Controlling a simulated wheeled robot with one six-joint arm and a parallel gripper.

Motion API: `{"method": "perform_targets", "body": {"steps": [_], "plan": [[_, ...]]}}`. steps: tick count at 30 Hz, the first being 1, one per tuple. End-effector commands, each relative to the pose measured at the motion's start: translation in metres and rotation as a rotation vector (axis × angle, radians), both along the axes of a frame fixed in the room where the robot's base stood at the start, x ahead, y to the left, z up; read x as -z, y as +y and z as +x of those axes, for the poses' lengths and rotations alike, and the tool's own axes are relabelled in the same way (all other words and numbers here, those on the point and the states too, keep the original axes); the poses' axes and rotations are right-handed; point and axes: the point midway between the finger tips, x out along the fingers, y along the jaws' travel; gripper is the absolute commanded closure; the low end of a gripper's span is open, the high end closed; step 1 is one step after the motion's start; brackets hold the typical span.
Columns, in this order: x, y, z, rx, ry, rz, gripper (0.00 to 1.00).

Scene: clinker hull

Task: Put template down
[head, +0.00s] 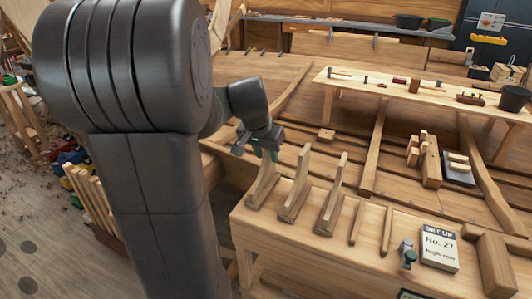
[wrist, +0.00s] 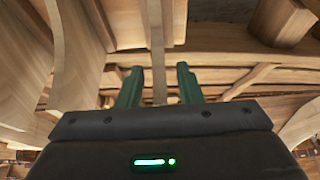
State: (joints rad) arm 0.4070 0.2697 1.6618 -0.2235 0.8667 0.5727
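Three upright wooden templates with wide feet stand in a row on the near bench (head: 300,250): a left one (head: 264,186), a middle one (head: 297,190) and a right one (head: 331,197). My gripper (head: 260,150) is at the top of the left template in the head view. In the wrist view its two green fingers (wrist: 159,88) stand apart. A pale wooden strip shows between them, with gaps at both sides, and I cannot tell whether it is the template or timber behind. Large curved wooden pieces (wrist: 75,45) fill the left of the wrist view.
Two thin sticks (head: 386,231), a small clamp-like tool (head: 407,254), a card reading "SET UP No. 27 high row" (head: 440,248) and a wooden block (head: 495,265) lie to the right on the bench. A long tool bench (head: 425,95) stands behind.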

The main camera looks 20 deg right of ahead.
Motion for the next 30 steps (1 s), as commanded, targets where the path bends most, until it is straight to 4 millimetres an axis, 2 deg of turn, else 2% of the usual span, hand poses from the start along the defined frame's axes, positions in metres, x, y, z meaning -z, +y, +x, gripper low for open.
{"method": "perform_targets", "body": {"steps": [4,12,18,24,30], "plan": [[-0.017,0.005,-0.003,-0.001,-0.004,-0.002,0.68],[-0.072,0.022,-0.018,-0.002,-0.006,-0.002,0.68],[-0.102,0.031,-0.026,-0.001,-0.003,-0.001,0.68],[-0.113,0.035,-0.03,0.0,-0.001,0.001,0.68],[-0.113,0.035,-0.03,0.0,0.0,0.0,0.68]]}}
